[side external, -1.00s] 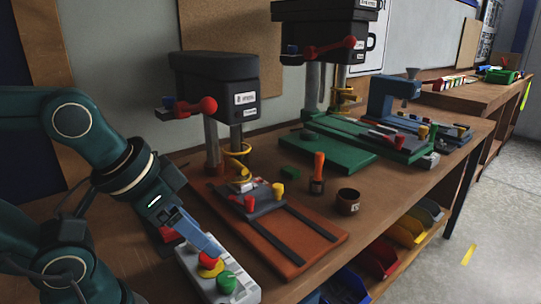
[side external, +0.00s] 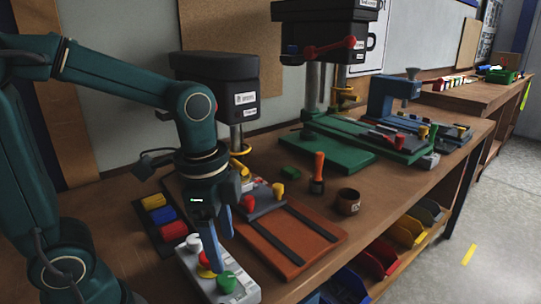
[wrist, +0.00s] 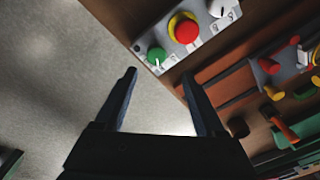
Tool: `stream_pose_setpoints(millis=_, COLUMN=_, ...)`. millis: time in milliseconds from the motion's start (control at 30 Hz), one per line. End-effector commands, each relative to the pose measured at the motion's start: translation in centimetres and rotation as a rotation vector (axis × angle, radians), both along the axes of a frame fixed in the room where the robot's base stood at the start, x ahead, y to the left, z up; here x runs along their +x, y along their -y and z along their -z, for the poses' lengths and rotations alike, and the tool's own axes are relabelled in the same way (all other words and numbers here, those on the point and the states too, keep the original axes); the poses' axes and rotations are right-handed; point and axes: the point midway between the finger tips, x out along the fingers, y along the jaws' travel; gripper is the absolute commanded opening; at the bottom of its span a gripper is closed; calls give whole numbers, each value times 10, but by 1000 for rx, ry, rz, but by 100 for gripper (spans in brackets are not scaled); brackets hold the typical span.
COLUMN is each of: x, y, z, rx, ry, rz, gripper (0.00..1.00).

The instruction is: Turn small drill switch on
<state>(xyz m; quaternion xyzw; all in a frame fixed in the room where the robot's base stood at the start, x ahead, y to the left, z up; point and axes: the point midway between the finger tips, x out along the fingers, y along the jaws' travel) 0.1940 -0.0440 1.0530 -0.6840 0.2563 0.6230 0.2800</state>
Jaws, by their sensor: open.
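The small drill (side external: 213,68) is a black-headed press over a red-brown base (side external: 290,240) in the side external view. A light grey switch box (side external: 245,294) lies in front of it, with a white knob (side external: 193,243), a red button on a yellow ring (side external: 207,270) and a green knob (side external: 226,282). The wrist view shows the green knob (wrist: 156,55), red button (wrist: 185,29) and white knob (wrist: 219,8). My gripper (wrist: 160,76) is open and empty, pointing down beside the box; in the side external view (side external: 222,240) it partly hides the box.
Yellow, blue and red cylinders (side external: 163,214) lie behind the box. A larger drill (side external: 325,45) on a green base (side external: 330,155), an orange-handled tool (side external: 318,172) and a brown cup (side external: 348,202) stand farther right. Coloured bins (side external: 382,257) sit below the table edge.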

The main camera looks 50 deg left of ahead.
Motion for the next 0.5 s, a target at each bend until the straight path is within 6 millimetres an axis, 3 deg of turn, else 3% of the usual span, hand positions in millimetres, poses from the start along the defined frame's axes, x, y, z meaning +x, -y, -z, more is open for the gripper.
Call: stream_pose_setpoints(millis=500, x=-1, y=1, z=48, rx=2, ry=-99, rz=8, gripper=72)
